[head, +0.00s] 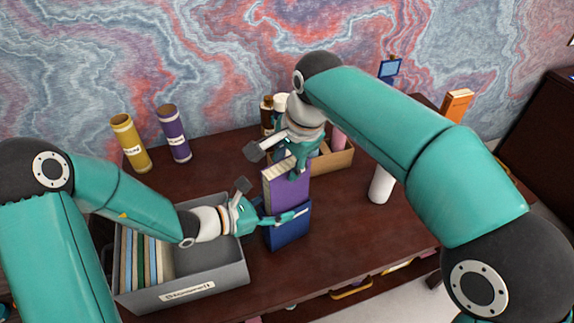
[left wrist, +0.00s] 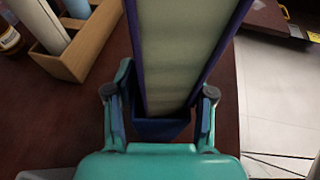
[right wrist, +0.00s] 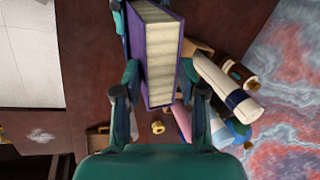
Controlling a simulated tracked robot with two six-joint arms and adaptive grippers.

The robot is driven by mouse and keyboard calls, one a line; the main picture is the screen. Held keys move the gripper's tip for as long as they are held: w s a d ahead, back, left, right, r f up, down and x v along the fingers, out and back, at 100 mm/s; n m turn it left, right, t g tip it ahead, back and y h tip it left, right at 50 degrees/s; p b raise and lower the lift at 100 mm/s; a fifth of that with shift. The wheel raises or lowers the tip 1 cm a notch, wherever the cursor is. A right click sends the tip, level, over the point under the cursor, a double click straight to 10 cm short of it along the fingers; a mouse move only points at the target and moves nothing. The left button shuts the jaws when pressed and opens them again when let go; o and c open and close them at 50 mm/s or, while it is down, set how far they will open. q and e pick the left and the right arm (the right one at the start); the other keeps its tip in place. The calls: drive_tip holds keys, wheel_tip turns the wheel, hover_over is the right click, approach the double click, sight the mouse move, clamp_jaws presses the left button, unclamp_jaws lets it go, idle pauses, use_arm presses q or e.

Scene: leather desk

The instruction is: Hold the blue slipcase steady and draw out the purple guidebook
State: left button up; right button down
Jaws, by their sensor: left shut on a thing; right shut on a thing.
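The blue slipcase (head: 287,231) stands upright on the desk beside the grey bin. The purple guidebook (head: 289,192) stands upright and sticks well up out of the slipcase. Its pale page edges face the left wrist camera (left wrist: 180,50) and also show in the right wrist view (right wrist: 159,50). My left gripper (head: 285,217) is shut on the slipcase from the left, with its fingers on either side of it in the left wrist view. My right gripper (head: 297,168) is shut on the upper part of the guidebook from above. The guidebook's lower end is hidden inside the slipcase.
A grey bin (head: 205,285) with several upright books stands left of the slipcase. Yellow (head: 130,143) and purple (head: 174,134) tubes stand at the back left. A wooden box (head: 335,160) with bottles and rolls is behind the guidebook. A white cylinder (head: 381,186) stands to the right.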

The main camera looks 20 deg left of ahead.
use_arm(q)
drive_tip(key=o, duration=1.3)
use_arm(e)
drive_tip(key=shift+r, duration=0.1)
use_arm(q)
drive_tip(key=shift+a, duration=0.1)
